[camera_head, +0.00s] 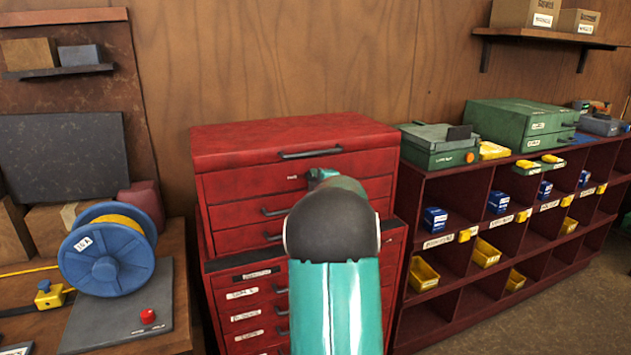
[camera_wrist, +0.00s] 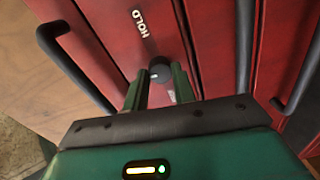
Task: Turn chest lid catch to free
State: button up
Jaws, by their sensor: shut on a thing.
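The red tool chest (camera_head: 230,210) stands against the wood wall, its lid (camera_head: 290,145) down with a dark handle. The catch, a small dark round knob (camera_wrist: 160,70), sits on the red front in the wrist view, beside a white HOLD label (camera_wrist: 150,22). My gripper (camera_wrist: 158,80) is at the knob, one green finger on each side, and is shut on it. In the head view my arm hides the knob and most of my gripper (camera_head: 322,174). Which way the catch is turned is hard to tell.
A blue reel (camera_head: 105,250) stands on the bench at left. At right, a dark red shelf unit (camera_head: 450,190) holds yellow and blue bins, with green cases (camera_head: 515,125) on top. Dark drawer handles (camera_wrist: 75,65) flank my gripper in the wrist view.

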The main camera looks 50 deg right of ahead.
jog(key=shift+n, duration=0.8)
jog(key=o, duration=1)
jog(key=v, duration=1.4)
jog(key=shift+w, duration=0.1)
